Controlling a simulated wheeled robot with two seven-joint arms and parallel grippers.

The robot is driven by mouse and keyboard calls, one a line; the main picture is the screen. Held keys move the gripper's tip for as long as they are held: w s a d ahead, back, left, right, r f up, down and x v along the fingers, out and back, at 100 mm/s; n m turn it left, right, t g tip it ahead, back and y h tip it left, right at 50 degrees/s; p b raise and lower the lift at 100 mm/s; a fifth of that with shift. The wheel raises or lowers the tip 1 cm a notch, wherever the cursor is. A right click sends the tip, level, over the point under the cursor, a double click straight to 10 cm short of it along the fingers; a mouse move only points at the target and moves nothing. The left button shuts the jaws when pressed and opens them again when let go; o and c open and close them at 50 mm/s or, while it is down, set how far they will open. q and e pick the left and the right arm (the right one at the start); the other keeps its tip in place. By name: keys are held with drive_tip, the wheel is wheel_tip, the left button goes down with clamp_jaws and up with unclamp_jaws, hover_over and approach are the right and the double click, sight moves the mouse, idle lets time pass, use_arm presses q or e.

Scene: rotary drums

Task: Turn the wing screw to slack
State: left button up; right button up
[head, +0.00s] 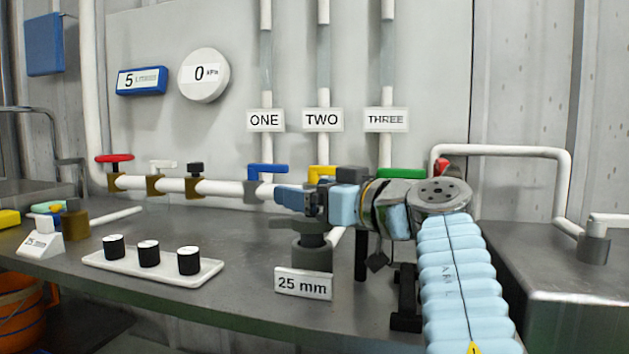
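A dark grey fitting (312,252) stands on the bench behind a "25 mm" label (303,284). A small dark piece, perhaps a wing of the wing screw (287,222), shows at its upper left, just under my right gripper. My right gripper (290,198) comes in from the right at the end of a light blue sleeved arm, its light blue finger parts pointing left above the fitting. It hides most of the fitting's top, and the gap between its fingers cannot be made out. My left gripper is out of view.
A white pipe with blue (267,170), yellow (321,173) and green (402,174) valve handles runs behind the gripper. A white tray (120,267) with three black-sided pieces lies to the left. A gauge (203,75) reads 0. Bare bench lies between tray and fitting.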

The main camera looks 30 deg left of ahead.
sight(313, 189)
use_arm(q)
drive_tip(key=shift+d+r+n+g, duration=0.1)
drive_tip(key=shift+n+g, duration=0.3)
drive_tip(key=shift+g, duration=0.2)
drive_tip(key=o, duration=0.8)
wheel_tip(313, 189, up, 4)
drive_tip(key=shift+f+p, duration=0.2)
drive_tip(key=shift+p, duration=0.55)
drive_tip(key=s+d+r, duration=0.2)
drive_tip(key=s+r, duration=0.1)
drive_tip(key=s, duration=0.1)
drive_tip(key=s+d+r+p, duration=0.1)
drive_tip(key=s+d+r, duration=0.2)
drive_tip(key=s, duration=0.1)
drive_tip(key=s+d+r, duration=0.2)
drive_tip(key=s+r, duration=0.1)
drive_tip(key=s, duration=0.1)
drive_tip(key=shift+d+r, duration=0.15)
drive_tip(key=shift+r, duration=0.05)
